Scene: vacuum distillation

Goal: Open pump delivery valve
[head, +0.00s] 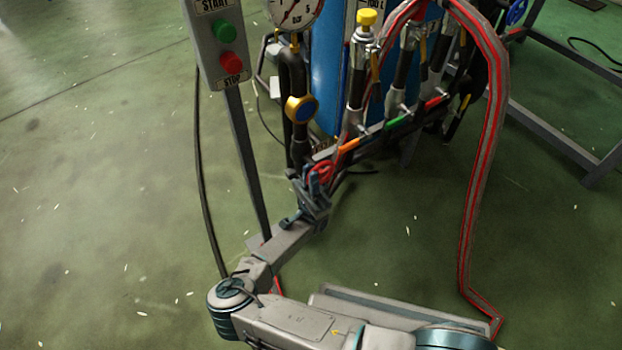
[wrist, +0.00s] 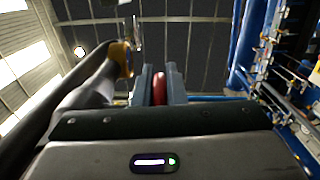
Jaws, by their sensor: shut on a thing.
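A red valve handle (head: 321,171) sits low on the dark pipework, below the pressure gauge and the round brass-and-blue fitting. I take it for the pump delivery valve, but no label shows on it. My gripper (head: 318,188) is at this handle. In the wrist view the red handle (wrist: 159,88) stands between the two fingers of my gripper (wrist: 159,90), which are shut on it. The fingers hide part of the handle, and its exact angle is hard to tell.
The post with the green START and red STOP buttons (head: 220,50) stands left of the pipework. The blue tank (head: 328,70) and hoses are behind. A red-and-grey hose (head: 490,120) hangs at the right. The floor at left is clear.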

